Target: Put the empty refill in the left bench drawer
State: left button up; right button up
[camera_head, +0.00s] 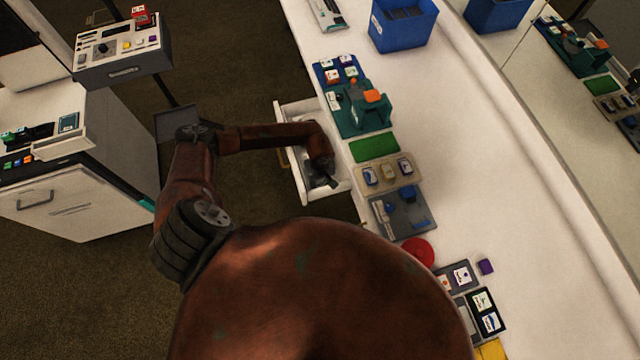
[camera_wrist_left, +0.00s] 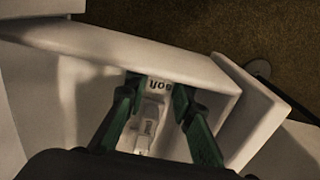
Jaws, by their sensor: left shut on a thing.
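The bench drawer (camera_head: 296,112) is white and pulled open from the bench's left side. My left gripper (camera_head: 322,181) reaches down into its near part in the head view. In the left wrist view my left gripper (camera_wrist_left: 155,90) has its dark green fingers on either side of a white refill (camera_wrist_left: 146,134) and is shut on it. The refill has dark lettering near its far end and sits low between the drawer walls (camera_wrist_left: 185,66). Whether it touches the drawer floor I cannot tell. My right gripper is not in view.
The white bench (camera_head: 475,190) carries a teal fixture (camera_head: 362,117), a green mat (camera_head: 374,147), a beige tray (camera_head: 370,159), a grey tray (camera_head: 420,222) and a blue bin (camera_head: 405,30). A white cabinet (camera_head: 75,205) stands at left, with open floor between.

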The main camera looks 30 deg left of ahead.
pick_arm(q)
jog(key=shift+s, duration=0.1)
dwell(0.3)
jog(key=o, duration=1.1)
jog(key=shift+c, duration=0.6)
jog(key=shift+r+p, duration=1.5)
jog(key=shift+r, duration=1.35)
notch_tip(320, 180, up, 7)
jog(key=p, duration=0.3)
jog(key=shift+f, duration=0.2)
